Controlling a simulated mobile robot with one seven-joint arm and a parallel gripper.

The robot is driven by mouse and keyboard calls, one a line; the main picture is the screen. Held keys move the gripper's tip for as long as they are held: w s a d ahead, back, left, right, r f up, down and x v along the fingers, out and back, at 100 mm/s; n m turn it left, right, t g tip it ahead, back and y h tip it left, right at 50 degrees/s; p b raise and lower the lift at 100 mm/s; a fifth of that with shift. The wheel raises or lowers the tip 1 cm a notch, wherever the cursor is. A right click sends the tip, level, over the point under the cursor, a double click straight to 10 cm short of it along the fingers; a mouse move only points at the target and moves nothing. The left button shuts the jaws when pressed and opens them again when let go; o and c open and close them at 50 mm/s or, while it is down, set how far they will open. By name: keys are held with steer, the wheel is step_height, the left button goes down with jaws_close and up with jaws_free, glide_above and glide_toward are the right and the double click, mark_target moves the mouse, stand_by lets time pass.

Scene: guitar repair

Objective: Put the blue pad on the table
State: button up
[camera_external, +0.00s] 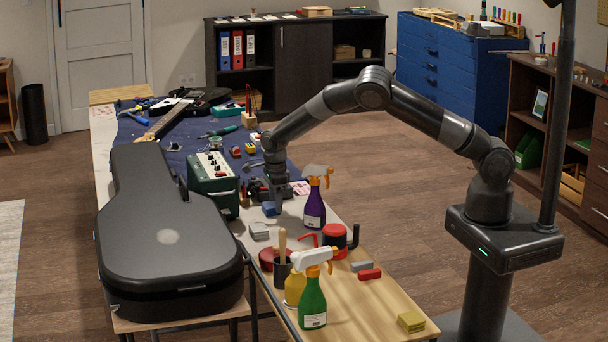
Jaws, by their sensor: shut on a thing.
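My gripper (272,203) points down over the middle of the long table (365,312). It is shut on a small blue pad (269,209). The pad shows at the lower end of the fingers, above or close to the table top; I cannot tell whether it touches. Grey blocks (260,231) lie just in front of the pad. The fingers are small and partly merge with dark items behind them.
A purple spray bottle (315,204) stands close right of my gripper, and a green amplifier (214,183) stands to its left.

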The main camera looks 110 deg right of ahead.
steer(key=o, duration=0.9)
steer(key=shift+f, duration=0.1)
steer(key=shift+o, duration=0.2)
step_height(320, 180, up, 11)
steer(key=s+a+r+n+t, duration=0.25)
steer(key=a+r+n, duration=0.65)
steer(key=a+r, duration=0.45)
steer(key=s+a+r+n+t, duration=0.1)
steer(key=s+a+r+n, duration=0.4)
steer(key=s+a+n, duration=0.45)
steer(key=s+a+r+n+t, duration=0.1)
steer(key=s+a+r+n, duration=0.6)
steer(key=a, duration=0.4)
steer(key=s+a+f+n, duration=0.1)
steer(key=s+a+n, duration=0.2)
steer(key=s+n, duration=0.2)
steer(key=s+a+f+n+t, duration=0.1)
steer(key=s+a+f+n, duration=0.1)
steer(key=s+n, duration=0.3)
steer(key=shift+s+a, duration=0.5)
steer(key=shift+s, duration=0.55)
